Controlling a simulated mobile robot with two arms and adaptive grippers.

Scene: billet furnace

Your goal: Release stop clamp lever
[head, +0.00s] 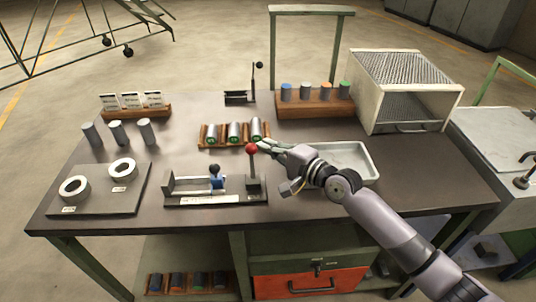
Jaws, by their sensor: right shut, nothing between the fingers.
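A clamp fixture (215,200) with a labelled base sits near the table's front edge. At its right end a lever with a red ball knob (251,148) stands about upright. A small blue part with a dark round knob (216,171) sits mid-fixture on the rail. My right gripper (263,145) comes in from the right, its fingers shut and empty. Its tips are at or just beside the red knob; I cannot tell whether they touch it. My left gripper is not in view.
Behind the fixture lies a wooden rack (212,144) with several cylinders. A metal tray (350,148) is partly behind my right arm. A plate with two rings (104,207) lies left. A second, black-knobbed lever device (240,97) and a mesh box (365,82) stand at the back.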

